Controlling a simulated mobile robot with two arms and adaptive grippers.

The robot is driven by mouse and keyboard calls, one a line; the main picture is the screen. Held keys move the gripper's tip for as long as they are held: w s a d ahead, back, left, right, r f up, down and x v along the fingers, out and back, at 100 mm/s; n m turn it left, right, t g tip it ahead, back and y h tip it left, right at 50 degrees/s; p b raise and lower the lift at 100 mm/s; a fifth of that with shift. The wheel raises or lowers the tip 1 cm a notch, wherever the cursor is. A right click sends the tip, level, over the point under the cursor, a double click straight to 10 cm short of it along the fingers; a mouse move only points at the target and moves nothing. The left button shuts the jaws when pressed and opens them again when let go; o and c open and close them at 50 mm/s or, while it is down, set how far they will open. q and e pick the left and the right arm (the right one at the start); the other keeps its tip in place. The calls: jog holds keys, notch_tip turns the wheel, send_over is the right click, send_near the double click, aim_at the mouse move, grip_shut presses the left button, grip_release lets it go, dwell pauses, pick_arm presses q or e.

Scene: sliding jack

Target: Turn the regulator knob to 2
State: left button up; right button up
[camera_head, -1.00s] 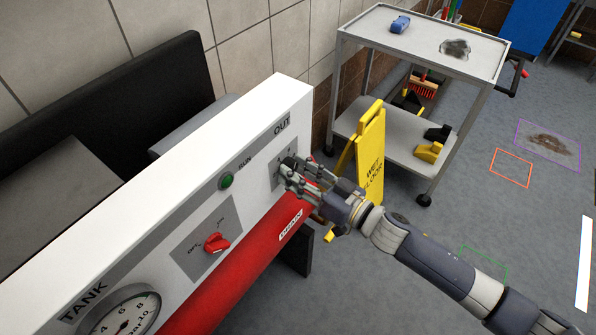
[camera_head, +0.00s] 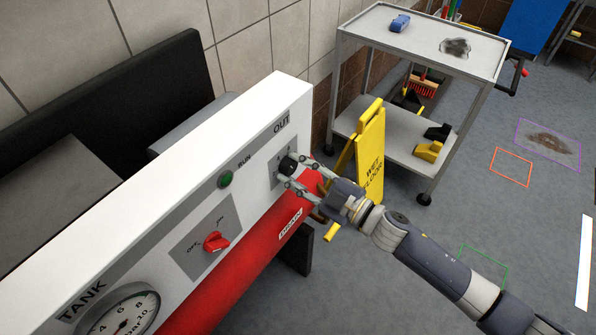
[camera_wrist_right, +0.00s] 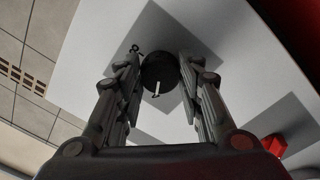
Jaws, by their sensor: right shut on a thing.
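The regulator knob (camera_head: 287,165) is a round black knob on a grey plate under the word OUT, at the far end of the white panel (camera_head: 250,135). In the right wrist view the knob (camera_wrist_right: 159,72) shows a white pointer mark on its face. My right gripper (camera_head: 293,172) has a finger on either side of the knob and is shut on it; its fingers (camera_wrist_right: 160,75) also flank the knob in the wrist view. The scale numbers around the knob are too small to read. My left gripper is not in view.
A green RUN button (camera_head: 226,179), a red OFF/ON switch (camera_head: 215,242) and a TANK gauge (camera_head: 122,312) are on the same panel. A red tank (camera_head: 250,262) lies below. A yellow wet-floor sign (camera_head: 371,160) and a grey cart (camera_head: 470,62) stand behind my right arm.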

jog(key=n+b, duration=0.1)
jog(key=n, duration=0.6)
jog(key=n+g+b, duration=0.1)
jog(key=n, duration=0.5)
jog(key=shift+y+b, duration=0.35)
jog(key=shift+y, duration=0.05)
jog(key=o, duration=1.1)
jog(key=shift+c, duration=0.2)
jog(key=shift+d, duration=0.15)
jog(key=v, duration=1.1)
jog(key=shift+s+d, duration=0.3)
